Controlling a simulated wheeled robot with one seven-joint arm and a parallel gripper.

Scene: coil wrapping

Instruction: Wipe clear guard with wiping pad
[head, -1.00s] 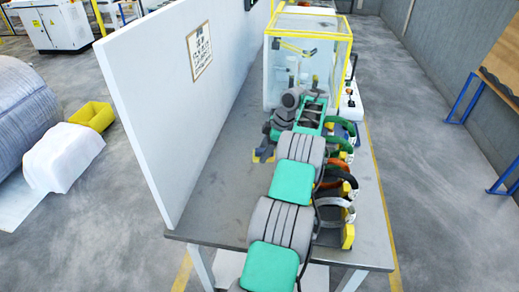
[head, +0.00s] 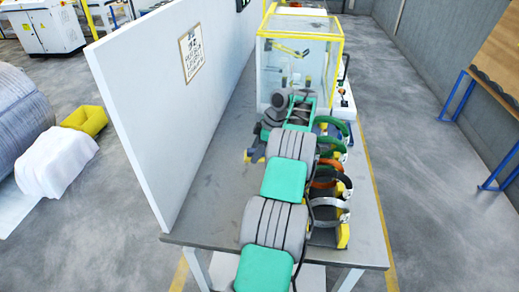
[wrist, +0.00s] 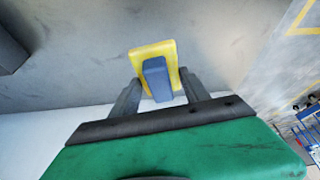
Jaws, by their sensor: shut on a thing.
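The clear guard (head: 300,68) is a see-through box with a yellow frame at the far end of the table. The wiping pad (wrist: 138,57) is yellow with a blue handle. My gripper (wrist: 160,84) is shut on the handle, with a finger on each side. In the head view, the pad (head: 248,157) shows small at the left of my arm, on the near side of the guard and apart from it. My arm hides most of the gripper there.
A white partition (head: 155,115) runs along the left of the table (head: 205,210). Several coloured curved pieces on stands (head: 330,175) line the right side of the table, close to my arm. Bare tabletop lies between partition and arm.

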